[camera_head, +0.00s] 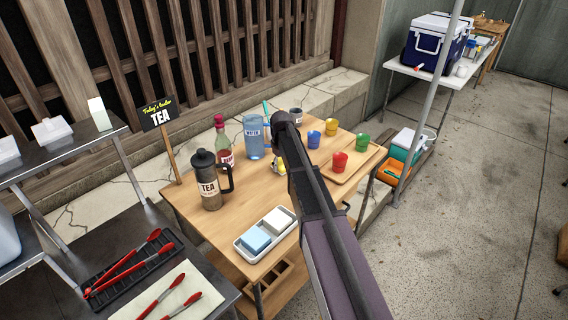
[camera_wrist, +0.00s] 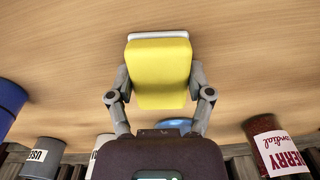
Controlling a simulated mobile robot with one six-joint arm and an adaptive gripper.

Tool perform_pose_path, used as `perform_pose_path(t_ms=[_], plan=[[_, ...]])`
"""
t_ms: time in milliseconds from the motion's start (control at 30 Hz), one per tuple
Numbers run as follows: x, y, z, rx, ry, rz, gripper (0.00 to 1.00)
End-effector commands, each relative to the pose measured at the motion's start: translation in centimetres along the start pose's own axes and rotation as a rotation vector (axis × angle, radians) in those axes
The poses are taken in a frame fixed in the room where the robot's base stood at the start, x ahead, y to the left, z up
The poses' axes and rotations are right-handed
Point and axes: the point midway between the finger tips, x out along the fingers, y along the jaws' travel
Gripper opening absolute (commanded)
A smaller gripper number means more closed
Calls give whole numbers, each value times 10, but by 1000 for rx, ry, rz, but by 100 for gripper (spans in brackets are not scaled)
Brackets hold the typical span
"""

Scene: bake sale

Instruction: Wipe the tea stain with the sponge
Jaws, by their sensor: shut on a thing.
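My gripper (camera_wrist: 160,88) is shut on a yellow sponge (camera_wrist: 160,72) with a white layer along its far edge. The sponge is close to the wooden table top (camera_wrist: 245,50); I cannot tell whether it touches. In the head view, a small yellow part of the sponge (camera_head: 278,163) shows at the middle of the table (camera_head: 190,205), beside my arm, which hides most of the gripper. I see no tea stain in either view; my arm or the sponge may cover it.
A black TEA flask (camera_head: 209,185), red cordial bottle (camera_head: 223,145) and blue water jug (camera_head: 254,138) stand left of the sponge. A white tray (camera_head: 244,248) holds a blue and a white block in front.

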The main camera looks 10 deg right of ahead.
Motion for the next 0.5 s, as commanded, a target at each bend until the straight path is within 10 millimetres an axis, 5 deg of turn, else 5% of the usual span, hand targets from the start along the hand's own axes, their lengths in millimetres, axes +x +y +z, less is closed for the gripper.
perform_pose_path(t_ms=[500], plan=[[-6,0,0,1,1,3,29]])
